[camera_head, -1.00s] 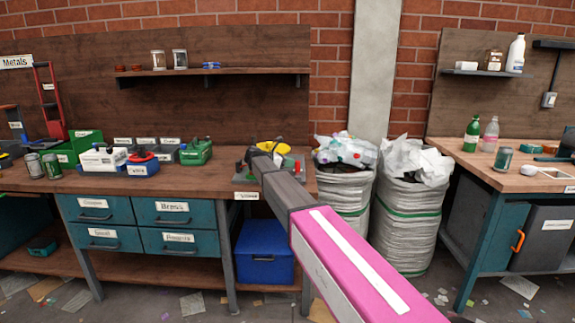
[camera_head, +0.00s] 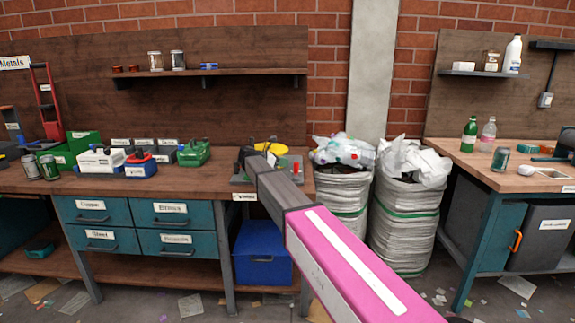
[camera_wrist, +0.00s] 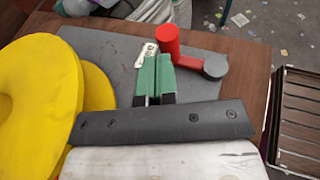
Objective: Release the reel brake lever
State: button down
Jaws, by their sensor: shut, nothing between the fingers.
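The brake lever (camera_wrist: 192,52) is a red bar with an upright red cylindrical knob at its left end and a grey round pivot (camera_wrist: 215,67) at its right end. It sits on a grey base plate (camera_wrist: 105,52) in the wrist view. A yellow reel (camera_wrist: 35,95) stands to the left and also shows in the head view (camera_head: 272,149). My gripper (camera_wrist: 158,62) has green fingers, shut and empty, just short of the knob and to its left. I cannot tell whether they touch it.
The wooden bench (camera_head: 200,192) carries green and white boxes (camera_head: 100,159) to the left. Two white sacks (camera_head: 405,220) stand right of the bench. Another bench (camera_head: 480,165) with bottles is at far right. The bench top between boxes and reel stand is fairly clear.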

jog(key=v, duration=0.8)
jog(key=shift+s+a, duration=0.1)
jog(key=shift+a, duration=0.1)
jog(key=shift+s, duration=0.1)
